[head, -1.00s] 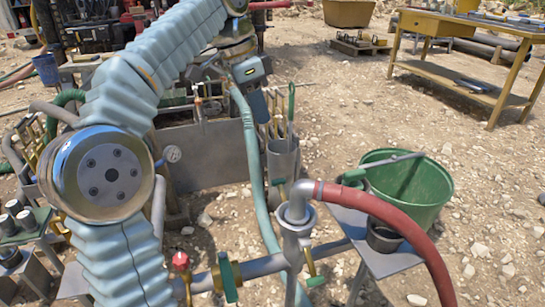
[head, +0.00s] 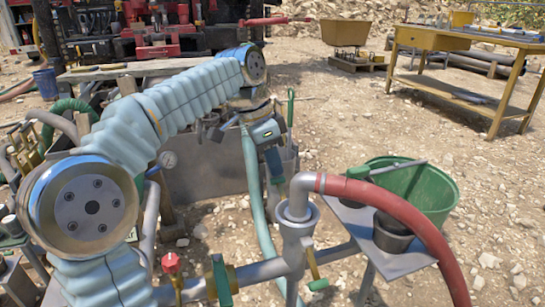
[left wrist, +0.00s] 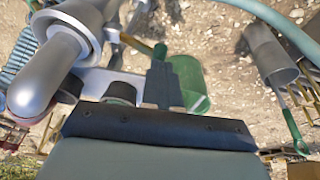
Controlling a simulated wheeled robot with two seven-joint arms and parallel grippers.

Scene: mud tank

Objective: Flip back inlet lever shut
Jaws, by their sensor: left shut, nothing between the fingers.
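Steel pipework (head: 262,270) at the bottom of the head view carries several valve levers. One is a yellow lever with a green tip (head: 313,266) by the upright pipe. Another has a red knob (head: 172,264), with a green handle (head: 221,278) beside it. I cannot tell which is the back inlet lever. My left gripper (head: 277,176) points down behind the steel pipe elbow, apart from these levers in the picture. In the left wrist view its dark fingers (left wrist: 162,80) are together and empty. The elbow (left wrist: 45,75) is large at left there. My right gripper is not in view.
A red hose (head: 410,225) runs from the elbow. A pale hose (head: 255,190) hangs left of the gripper. A yellow workbench (head: 470,60) stands far right on open gravel.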

